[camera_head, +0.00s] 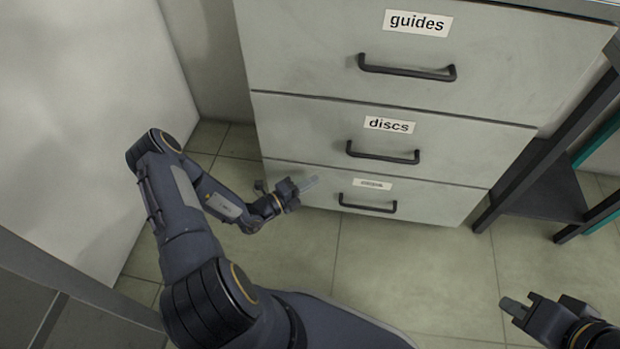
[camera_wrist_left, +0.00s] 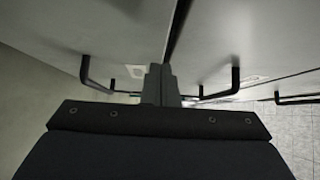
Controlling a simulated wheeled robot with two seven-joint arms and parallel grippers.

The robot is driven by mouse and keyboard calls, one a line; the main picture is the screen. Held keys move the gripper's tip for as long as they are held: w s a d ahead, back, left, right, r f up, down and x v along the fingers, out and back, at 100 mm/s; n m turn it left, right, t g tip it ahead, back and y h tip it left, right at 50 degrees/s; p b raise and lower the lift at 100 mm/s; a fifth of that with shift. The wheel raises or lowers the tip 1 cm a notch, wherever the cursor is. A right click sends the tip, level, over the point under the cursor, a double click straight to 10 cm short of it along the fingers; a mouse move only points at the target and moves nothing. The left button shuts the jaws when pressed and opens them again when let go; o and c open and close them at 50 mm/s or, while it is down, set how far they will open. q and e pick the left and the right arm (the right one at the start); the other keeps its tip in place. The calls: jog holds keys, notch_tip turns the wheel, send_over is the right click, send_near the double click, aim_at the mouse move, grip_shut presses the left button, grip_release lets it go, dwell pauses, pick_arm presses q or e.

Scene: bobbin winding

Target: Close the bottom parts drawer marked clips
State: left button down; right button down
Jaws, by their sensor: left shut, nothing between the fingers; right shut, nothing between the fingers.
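The bottom drawer (camera_head: 440,203) is the lowest in a grey cabinet, with a black bar handle (camera_head: 367,206) and a small white label (camera_head: 372,184) too blurred to read. Its front looks about in line with the drawers above; I cannot tell whether a small gap remains. My left gripper (camera_head: 311,183) is shut and empty, in front of the drawer's left part, left of the handle. In the left wrist view its closed fingers (camera_wrist_left: 161,84) point along the drawer fronts, with handles on both sides. My right gripper (camera_head: 510,305) is shut and empty, low at the right, away from the cabinet.
The "discs" drawer (camera_head: 470,147) and "guides" drawer (camera_head: 520,70) are above, each with a black handle. A dark-framed stand (camera_head: 550,195) is close on the cabinet's right. A pale wall or panel (camera_head: 70,110) is at the left. Tiled floor (camera_head: 400,260) in front is clear.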

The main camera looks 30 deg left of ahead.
pick_arm(q)
jog(key=p+v, duration=0.2)
jog(key=v, duration=0.8)
jog(key=shift+s, duration=0.5)
jog(key=shift+d, duration=0.15)
jog(key=s+d+r+m+g+h+p, duration=0.1)
jog(key=d+r+m+g+p, duration=0.3)
jog(key=r+m, duration=0.65)
jog(key=s+d+r+m+g+h+p, duration=0.15)
jog(key=r+m+g+p, duration=0.4)
jog(key=r, duration=0.95)
jog(key=s+d+r+m+g+h+p, duration=0.1)
jog(key=d+r+m+g+h+p, duration=0.15)
jog(key=r+m+p, duration=0.8)
jog(key=s+r+m+y+p, duration=0.3)
jog(key=r+m, duration=0.3)
jog(key=r, duration=0.4)
jog(key=s+r+m+t+y+p, duration=0.1)
jog(key=s+r+m+y+p, duration=0.2)
jog(key=r, duration=0.7)
jog(key=s+d+r+m+t+y+p, duration=0.1)
jog(key=s+r+m+y+p, duration=0.3)
jog(key=s+r+m+p, duration=0.3)
notch_tip(320, 180, up, 3)
jog(key=m, duration=0.4)
